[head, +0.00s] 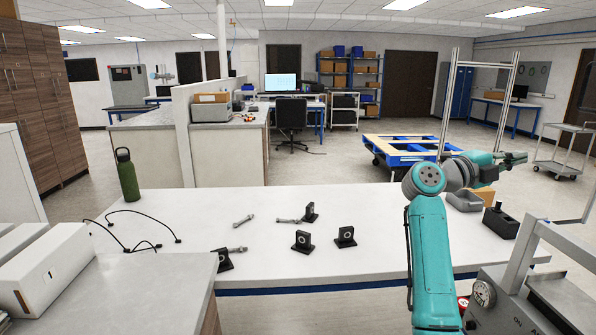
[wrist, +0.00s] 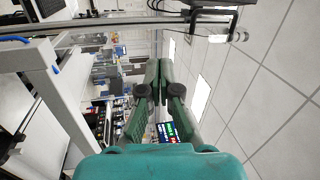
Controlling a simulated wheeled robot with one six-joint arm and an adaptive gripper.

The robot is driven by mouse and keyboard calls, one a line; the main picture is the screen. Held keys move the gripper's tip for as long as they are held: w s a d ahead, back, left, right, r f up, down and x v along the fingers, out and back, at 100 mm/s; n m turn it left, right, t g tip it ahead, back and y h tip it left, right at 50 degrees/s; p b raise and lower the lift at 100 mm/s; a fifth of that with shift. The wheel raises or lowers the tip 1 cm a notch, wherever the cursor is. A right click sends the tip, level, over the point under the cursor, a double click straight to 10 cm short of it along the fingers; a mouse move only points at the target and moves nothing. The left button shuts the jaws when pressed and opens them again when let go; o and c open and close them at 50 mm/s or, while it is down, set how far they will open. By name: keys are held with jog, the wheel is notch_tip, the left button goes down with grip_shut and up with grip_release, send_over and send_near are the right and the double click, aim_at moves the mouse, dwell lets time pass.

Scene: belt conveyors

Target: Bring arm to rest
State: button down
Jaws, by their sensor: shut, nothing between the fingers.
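My arm shows in teal at the right of the head view, bent at the top, with its end reaching to the right above the far end of the white table (head: 270,212). My gripper (head: 522,158) is raised above the table's right end in the head view. In the wrist view my gripper (wrist: 159,65) points away from the table, its two dark green fingers together with nothing between them. Nothing touches the fingers.
Black bearing-like blocks (head: 303,241) and metal bolts (head: 243,221) lie mid-table. A green bottle (head: 127,175) and black cables stand at the left. A grey bin (head: 464,201) and a black holder (head: 500,222) sit at the right. A blue platform cart (head: 405,150) stands behind.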

jog(key=s+a+f+n+t+h, duration=0.1)
jog(key=s+a+f+n+t, duration=0.25)
jog(key=f, duration=0.55)
jog(key=s+a+f+n+t, duration=0.3)
jog(key=s+f, duration=0.2)
jog(key=f, duration=0.3)
jog(key=s+a+f+n+t+h, duration=0.1)
jog(key=s+a+f+n+t, duration=0.3)
jog(key=f, duration=0.5)
jog(key=s+a+f+n+t+y, duration=0.5)
jog(key=s+f+n+y, duration=0.15)
jog(key=s, duration=0.25)
jog(key=s+a+f+n+t+y, duration=0.4)
jog(key=s+f+n+y, duration=0.1)
jog(key=s+f+n, duration=0.25)
jog(key=s+a+f+n+g+y, duration=0.1)
jog(key=s+a+n+g+y, duration=0.1)
jog(key=s, duration=0.7)
jog(key=s+a+f+n+g+y, duration=0.2)
jog(key=s+a+n+y, duration=0.2)
jog(key=s, duration=0.6)
jog(key=s+a+f+n+g+y, duration=0.1)
jog(key=s+a+n+g+y, duration=0.2)
jog(key=s, duration=0.7)
jog(key=shift+s+a+f+y, duration=0.25)
jog(key=shift+a+f+y, duration=0.1)
jog(key=shift+y, duration=0.5)
